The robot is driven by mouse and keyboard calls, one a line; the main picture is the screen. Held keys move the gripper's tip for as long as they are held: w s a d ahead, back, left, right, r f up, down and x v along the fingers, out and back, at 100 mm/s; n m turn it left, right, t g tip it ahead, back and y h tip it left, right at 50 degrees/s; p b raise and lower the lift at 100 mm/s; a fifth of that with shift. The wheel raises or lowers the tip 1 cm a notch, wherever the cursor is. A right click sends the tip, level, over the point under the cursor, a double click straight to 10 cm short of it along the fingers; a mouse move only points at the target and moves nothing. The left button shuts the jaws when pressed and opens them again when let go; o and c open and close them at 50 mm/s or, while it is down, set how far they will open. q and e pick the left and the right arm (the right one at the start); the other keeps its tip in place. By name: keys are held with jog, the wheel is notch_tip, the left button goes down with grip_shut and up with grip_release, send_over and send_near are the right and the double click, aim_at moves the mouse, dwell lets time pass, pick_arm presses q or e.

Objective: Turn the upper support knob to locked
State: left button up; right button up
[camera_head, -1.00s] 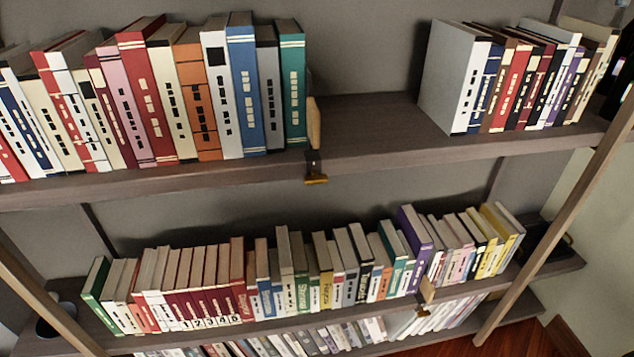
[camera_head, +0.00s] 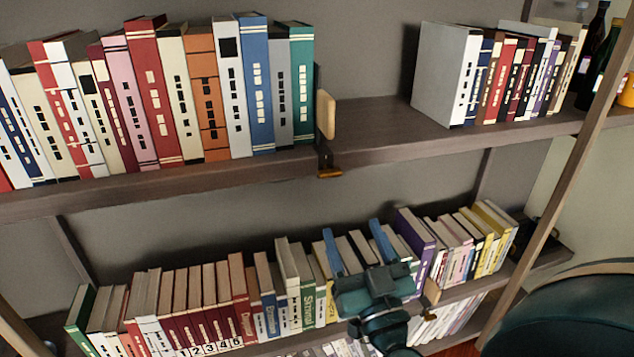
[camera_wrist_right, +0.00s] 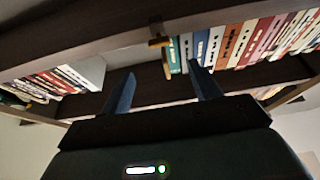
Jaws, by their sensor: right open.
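The upper support is a pale wooden block (camera_head: 326,115) standing on the upper shelf against the end of the left book row. Its small brass-orange knob (camera_head: 330,172) sits at the shelf's front edge, just below the block. The knob also shows in the right wrist view (camera_wrist_right: 158,42), ahead of the fingers. My right gripper (camera_head: 356,238) is open and empty, below the knob and in front of the lower book row. Its two blue fingers (camera_wrist_right: 161,74) point up toward the shelf, apart from the knob. My left gripper is out of view.
Books fill the left of the upper shelf (camera_head: 180,183); a second group (camera_head: 500,75) stands at its right. Between them the shelf is bare. A lower support block (camera_head: 432,292) stands among the lower books. A slanted wooden post (camera_head: 560,185) and bottles (camera_head: 595,50) are at right.

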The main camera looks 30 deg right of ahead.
aim_at(332, 175)
jog(key=p+x, duration=0.2)
jog(key=x, duration=1)
jog(key=shift+w, duration=0.15)
jog(key=shift+c, duration=0.3)
jog(key=c, duration=0.9)
